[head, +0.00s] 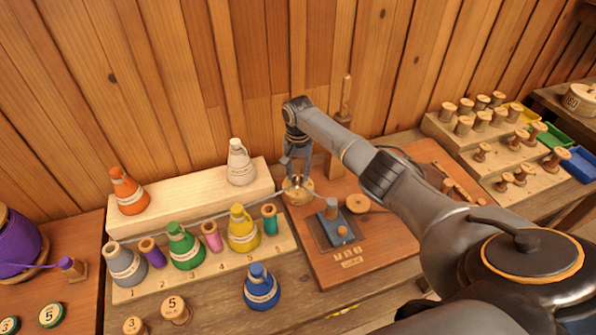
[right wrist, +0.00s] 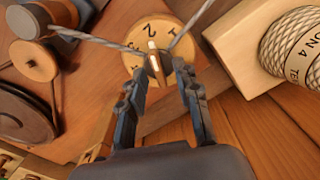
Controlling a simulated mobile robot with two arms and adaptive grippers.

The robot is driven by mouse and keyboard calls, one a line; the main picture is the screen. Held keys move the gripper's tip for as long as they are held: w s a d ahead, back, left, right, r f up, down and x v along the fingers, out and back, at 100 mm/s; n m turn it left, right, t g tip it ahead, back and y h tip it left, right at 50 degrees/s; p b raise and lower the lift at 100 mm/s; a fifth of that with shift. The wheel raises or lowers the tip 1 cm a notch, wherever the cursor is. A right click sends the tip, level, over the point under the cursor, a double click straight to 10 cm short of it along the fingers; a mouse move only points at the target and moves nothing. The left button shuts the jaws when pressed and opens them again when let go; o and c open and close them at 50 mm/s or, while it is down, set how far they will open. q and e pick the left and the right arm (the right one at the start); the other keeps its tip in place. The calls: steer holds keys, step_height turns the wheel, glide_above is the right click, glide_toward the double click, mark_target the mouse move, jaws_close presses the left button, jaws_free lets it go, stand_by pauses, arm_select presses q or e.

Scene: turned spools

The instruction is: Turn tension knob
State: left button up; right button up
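The tension knob (head: 299,192) is a round wooden dial at the back left of the brown board (head: 385,255). In the right wrist view the knob (right wrist: 136,59) shows numbers on its face and a raised grip bar with a pale pointer line. My right gripper (head: 296,172) comes down over the knob from above. In the right wrist view its fingertips (right wrist: 161,70) stand on either side of the grip bar, spread, with a gap visible. Part of the dial is hidden behind the fingers. My left gripper is not in view.
A grey thread (head: 200,218) runs past the cone rack (head: 200,275) toward the knob. A blue metal block (head: 336,232) and a wooden disc (head: 357,203) sit on the board. An upright post (head: 345,95) stands behind. A rack of wooden spools (head: 520,180) is at right.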

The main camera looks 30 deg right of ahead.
jaws_close()
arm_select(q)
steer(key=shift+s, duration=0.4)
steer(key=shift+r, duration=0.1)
arm_select(e)
steer(key=shift+r, duration=0.1)
steer(key=n+p, duration=0.1)
steer(key=n, duration=0.3)
steer(key=shift+a, duration=0.1)
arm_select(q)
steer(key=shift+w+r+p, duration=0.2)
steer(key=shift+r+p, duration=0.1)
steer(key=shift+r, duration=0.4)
arm_select(e)
steer(key=n, duration=0.5)
steer(key=shift+n, duration=0.3)
steer(key=shift+w, duration=0.1)
steer(key=shift+a, duration=0.1)
jaws_free()
